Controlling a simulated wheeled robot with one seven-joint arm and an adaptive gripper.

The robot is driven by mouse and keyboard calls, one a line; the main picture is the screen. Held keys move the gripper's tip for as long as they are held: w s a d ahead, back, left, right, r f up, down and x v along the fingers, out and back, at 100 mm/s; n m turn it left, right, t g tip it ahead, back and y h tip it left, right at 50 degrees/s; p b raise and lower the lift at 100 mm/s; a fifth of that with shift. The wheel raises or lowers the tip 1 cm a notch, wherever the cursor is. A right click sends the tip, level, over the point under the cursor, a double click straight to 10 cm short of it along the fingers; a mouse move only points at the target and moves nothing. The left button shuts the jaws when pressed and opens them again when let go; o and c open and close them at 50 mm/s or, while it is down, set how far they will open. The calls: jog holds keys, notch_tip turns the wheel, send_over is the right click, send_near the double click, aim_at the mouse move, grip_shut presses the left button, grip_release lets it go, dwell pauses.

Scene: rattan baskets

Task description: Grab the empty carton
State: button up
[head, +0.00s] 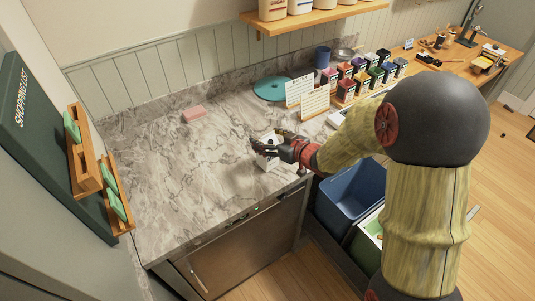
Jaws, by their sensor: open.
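A small white carton (265,162) stands on the marble counter, partly hidden behind my gripper. My gripper (262,146) is open at the carton's upper part, with its fingers on the near and upper side of it. The view does not show clearly whether the fingers touch the carton. Whether the carton is empty cannot be seen.
A teal round board (272,88), cards (315,103) and several small coloured boxes (346,88) stand at the back right. A blue bin (352,192) is below the counter.

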jog(key=c, duration=0.3)
jog(key=c, duration=0.8)
jog(key=shift+o, duration=0.2)
